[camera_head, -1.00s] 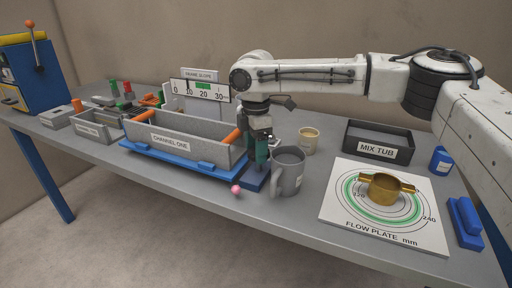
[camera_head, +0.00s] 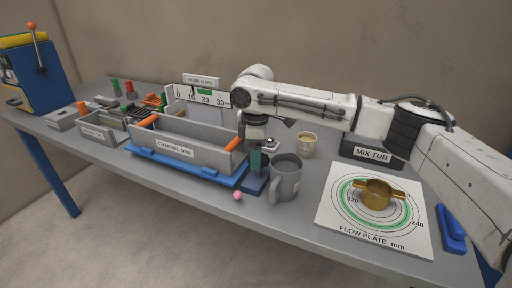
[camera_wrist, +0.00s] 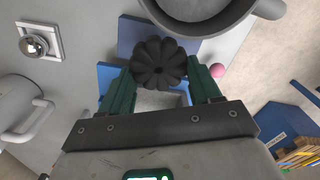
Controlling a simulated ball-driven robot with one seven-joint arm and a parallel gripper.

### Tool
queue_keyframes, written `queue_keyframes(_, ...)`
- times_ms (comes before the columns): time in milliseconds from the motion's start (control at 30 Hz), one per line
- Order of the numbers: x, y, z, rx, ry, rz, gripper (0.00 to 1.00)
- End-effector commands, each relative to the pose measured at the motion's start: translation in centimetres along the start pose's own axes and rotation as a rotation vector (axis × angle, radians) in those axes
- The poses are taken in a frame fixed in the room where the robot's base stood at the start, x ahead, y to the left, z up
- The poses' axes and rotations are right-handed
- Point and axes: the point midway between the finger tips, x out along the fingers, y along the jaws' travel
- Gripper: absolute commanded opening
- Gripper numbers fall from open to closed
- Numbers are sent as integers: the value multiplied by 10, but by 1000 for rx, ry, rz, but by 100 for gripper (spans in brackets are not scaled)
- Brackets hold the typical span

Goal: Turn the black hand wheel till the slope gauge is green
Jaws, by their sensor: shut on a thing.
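The black hand wheel (camera_wrist: 158,63) is a dark, fluted knob between the green fingertips of my gripper (camera_wrist: 164,80) in the wrist view. My gripper (camera_head: 256,165) points down at the right end of the blue frame (camera_head: 185,167) and is shut on the wheel, which it mostly hides in the head view. The grey channel-one trough (camera_head: 183,151) with orange end grips sits on the frame. The slope gauge (camera_head: 203,96) stands behind it, marked 0 to 30 with a green band near 20. Its dark pointer appears left of the green band.
A grey mug (camera_head: 287,178) stands close to the right of my gripper. A small pink ball (camera_head: 238,195) lies in front. A beige cup (camera_head: 307,145), the mix tub (camera_head: 371,152) and the flow plate (camera_head: 350,224) with a brass piece (camera_head: 377,193) are further right.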

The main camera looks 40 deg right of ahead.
Motion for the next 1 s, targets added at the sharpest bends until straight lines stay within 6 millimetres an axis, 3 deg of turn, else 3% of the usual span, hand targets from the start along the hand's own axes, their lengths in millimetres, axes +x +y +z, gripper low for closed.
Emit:
queue_keyframes(300, 0, 0, 0, 8, -1, 1, 32)
queue_keyframes(333, 0, 0, 0, 8, -1, 1, 64)
queue_keyframes(600, 0, 0, 0, 7, -1, 1, 88)
queue_keyframes(867, -2, 0, 0, 7, 0, 1, 88)
queue_keyframes(1000, -15, 1, 0, 7, 1, 2, 88)
